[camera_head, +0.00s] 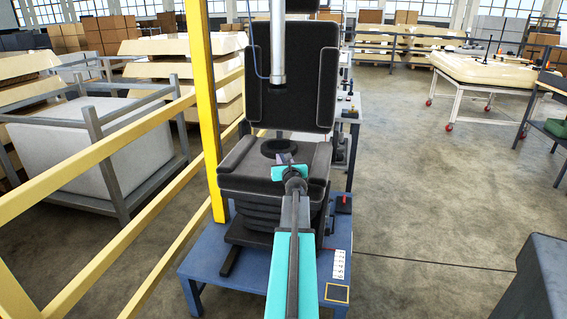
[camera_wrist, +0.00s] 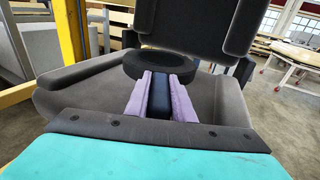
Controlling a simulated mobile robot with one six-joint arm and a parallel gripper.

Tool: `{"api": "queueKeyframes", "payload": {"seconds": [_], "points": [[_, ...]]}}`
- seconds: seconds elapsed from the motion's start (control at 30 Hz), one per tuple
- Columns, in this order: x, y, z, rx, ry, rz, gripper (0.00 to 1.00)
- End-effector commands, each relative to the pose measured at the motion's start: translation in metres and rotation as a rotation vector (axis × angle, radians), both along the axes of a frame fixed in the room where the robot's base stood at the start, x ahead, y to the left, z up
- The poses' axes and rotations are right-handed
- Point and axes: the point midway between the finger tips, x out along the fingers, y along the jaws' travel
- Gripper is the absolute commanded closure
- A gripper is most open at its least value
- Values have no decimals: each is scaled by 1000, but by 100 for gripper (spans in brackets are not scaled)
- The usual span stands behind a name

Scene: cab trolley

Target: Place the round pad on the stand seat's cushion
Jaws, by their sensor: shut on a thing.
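The round pad (camera_head: 277,147) is black and lies flat over the rear middle of the stand seat's cushion (camera_head: 245,184). In the wrist view the pad (camera_wrist: 160,65) is just beyond my gripper's fingertips, in front of the backrest. My gripper (camera_wrist: 159,92) has purple fingers shut on a dark, block-like piece that reaches toward the pad; I take it as the pad's grip. In the head view my gripper (camera_head: 285,160) reaches over the seat's front edge. The grey cushion (camera_wrist: 85,88) spreads under the pad. I cannot tell whether the pad touches it.
The backrest (camera_head: 290,95) rises behind the pad. A grey vertical post (camera_head: 278,45) hangs in front of it. A yellow rail post (camera_head: 205,110) stands close on the left. The seat stands on a blue platform (camera_head: 215,262). Open floor (camera_head: 430,200) lies to the right.

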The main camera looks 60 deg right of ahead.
Motion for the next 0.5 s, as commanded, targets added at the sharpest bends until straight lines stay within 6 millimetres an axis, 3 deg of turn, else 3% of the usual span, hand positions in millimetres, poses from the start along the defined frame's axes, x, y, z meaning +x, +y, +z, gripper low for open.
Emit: {"api": "queueKeyframes", "payload": {"seconds": [0.3, 0.5], "points": [[18, -26, -2, -1, -2, 0, 100], [22, -32, -2, -1, -2, 0, 100]]}}
